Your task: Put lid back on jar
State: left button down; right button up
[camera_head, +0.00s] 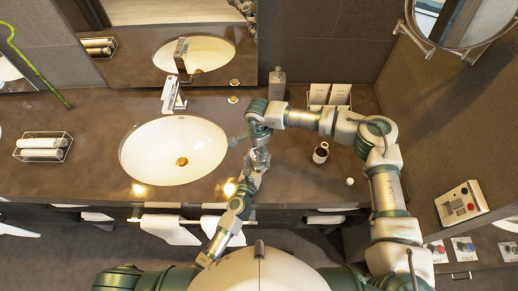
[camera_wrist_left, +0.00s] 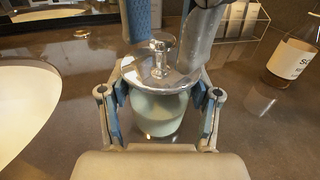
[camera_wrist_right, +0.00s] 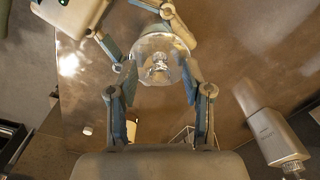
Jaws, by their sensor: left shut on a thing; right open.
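A glass jar (camera_wrist_left: 158,112) with pale contents stands on the counter right of the sink. My left gripper (camera_head: 254,172) is shut on the jar, one finger on each side of its body in the left wrist view. A shiny round lid (camera_wrist_left: 148,72) with a knob (camera_wrist_left: 161,44) lies over the jar's mouth; I cannot tell whether it is fully seated. My right gripper (camera_wrist_right: 158,82) is open above the lid, its fingers apart on either side of the knob. The jar and lid are small and partly hidden by the grippers in the head view.
The sink (camera_head: 174,150) is just left of the jar. A dark bottle (camera_head: 320,152) stands to the right, a soap bottle (camera_head: 277,84) behind, and a rack of cards (camera_head: 330,96) at the back right.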

notch_tip(320, 180, up, 11)
dwell(0.3)
jog(key=shift+w, duration=0.1)
pick_arm(q)
jog(key=shift+c, duration=0.8)
grip_release()
jog(key=v, duration=1.1)
jog(key=shift+w, duration=0.1)
jog(key=shift+s+a, duration=0.15)
jog(key=shift+s, duration=0.35)
